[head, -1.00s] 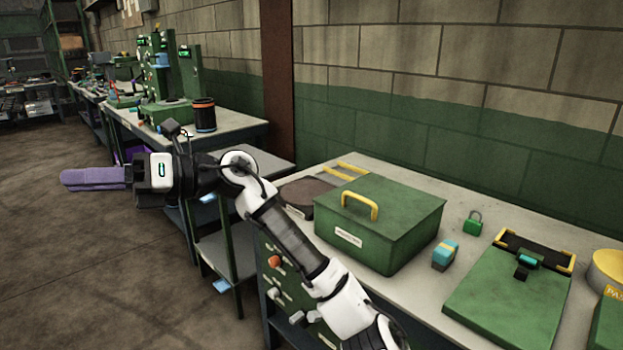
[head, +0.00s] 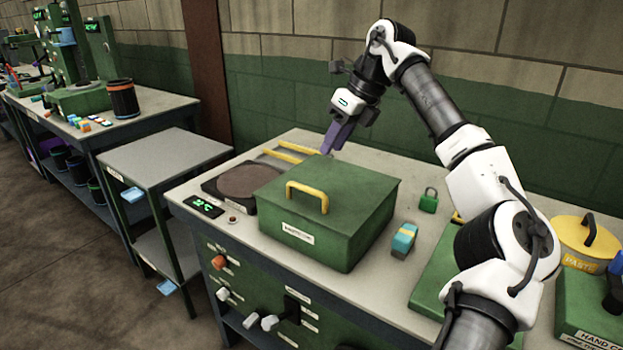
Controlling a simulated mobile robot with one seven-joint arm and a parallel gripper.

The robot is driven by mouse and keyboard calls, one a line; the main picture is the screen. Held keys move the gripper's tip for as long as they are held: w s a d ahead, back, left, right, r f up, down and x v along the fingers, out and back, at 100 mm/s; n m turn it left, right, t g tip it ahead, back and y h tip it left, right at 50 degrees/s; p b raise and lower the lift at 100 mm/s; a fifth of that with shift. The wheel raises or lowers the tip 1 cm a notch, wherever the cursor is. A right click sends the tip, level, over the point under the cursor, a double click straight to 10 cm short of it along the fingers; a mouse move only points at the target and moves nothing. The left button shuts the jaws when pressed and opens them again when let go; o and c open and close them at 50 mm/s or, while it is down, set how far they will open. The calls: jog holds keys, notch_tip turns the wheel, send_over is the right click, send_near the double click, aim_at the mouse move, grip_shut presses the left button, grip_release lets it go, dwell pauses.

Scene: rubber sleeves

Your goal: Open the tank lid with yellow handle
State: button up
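A green box-shaped tank (head: 335,243) with a white label stands on the workbench. Its flat green lid (head: 352,188) carries a yellow arched handle (head: 307,197) near the front left, and the lid looks closed. My gripper (head: 329,153) has purple fingers pointing down and slightly left. In the picture the fingertips are just above the tank's back edge, apart from the handle. Their exact height and depth are unclear. The fingers overlap from this side, so their opening cannot be judged. Nothing is visible in them.
Left of the tank are a round dark plate (head: 243,180) and a small display (head: 204,206). Yellow bars (head: 290,152) lie behind. My arm hides part of the right bench.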

jog(key=p+x, duration=0.1)
jog(key=x, duration=1)
grip_shut()
